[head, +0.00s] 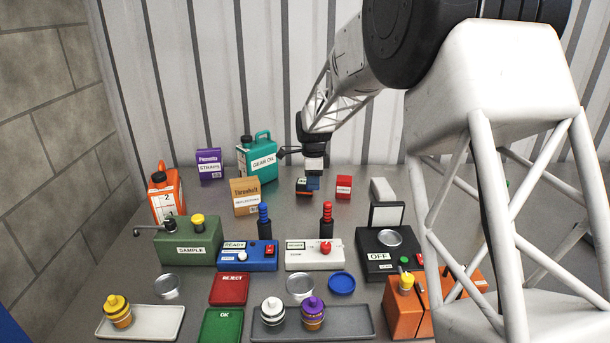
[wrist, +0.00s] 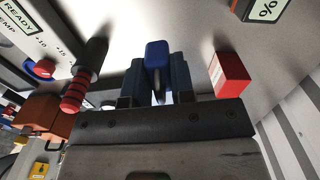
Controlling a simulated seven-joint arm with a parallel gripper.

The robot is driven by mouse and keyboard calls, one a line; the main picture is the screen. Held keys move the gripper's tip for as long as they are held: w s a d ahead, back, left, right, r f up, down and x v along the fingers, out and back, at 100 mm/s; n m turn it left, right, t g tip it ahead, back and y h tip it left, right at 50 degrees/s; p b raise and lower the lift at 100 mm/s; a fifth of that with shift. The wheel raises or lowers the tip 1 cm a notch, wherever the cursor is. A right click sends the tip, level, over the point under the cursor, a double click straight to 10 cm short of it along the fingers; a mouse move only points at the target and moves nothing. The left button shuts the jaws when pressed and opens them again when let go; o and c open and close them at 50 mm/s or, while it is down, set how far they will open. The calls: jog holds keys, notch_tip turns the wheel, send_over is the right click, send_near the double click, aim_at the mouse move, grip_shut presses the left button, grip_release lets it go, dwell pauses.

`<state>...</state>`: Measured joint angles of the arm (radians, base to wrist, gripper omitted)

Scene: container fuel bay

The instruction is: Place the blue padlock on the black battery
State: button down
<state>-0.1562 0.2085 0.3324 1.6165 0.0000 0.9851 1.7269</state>
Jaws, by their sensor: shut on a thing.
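The blue padlock (wrist: 157,54) is between the fingers of my gripper (wrist: 156,82) in the wrist view. Its blue body points away from the palm and a small grey part shows below it. In the head view my gripper (head: 314,169) points down at the back middle of the bench, and the padlock (head: 313,184) is a small blue patch under it. The black battery (head: 303,188), with a pale label, appears just left of the padlock there; I cannot tell whether they touch. In the wrist view part of a dark labelled block, likely the battery (wrist: 265,12), is cut off at the top right.
A small red box (head: 344,187) stands close on the right. Red-handled (head: 326,217) and blue-handled (head: 264,219) tools stand upright in front. A tan box (head: 245,197) and teal can (head: 257,158) are to the left. Control boxes and trays fill the front.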

jog(key=w, duration=0.4)
jog(key=w+a, duration=0.1)
jog(key=w, duration=0.4)
jog(key=w+a+f, duration=0.1)
jog(key=w, duration=0.3)
jog(key=shift+w+f, duration=0.1)
jog(key=shift+w, duration=0.05)
jog(key=shift+f, duration=1.75)
jog(key=shift+f, duration=0.1)
jog(key=c, duration=1)
grip_release()
jog(key=shift+o, duration=0.2)
notch_tip(320, 180, up, 12)
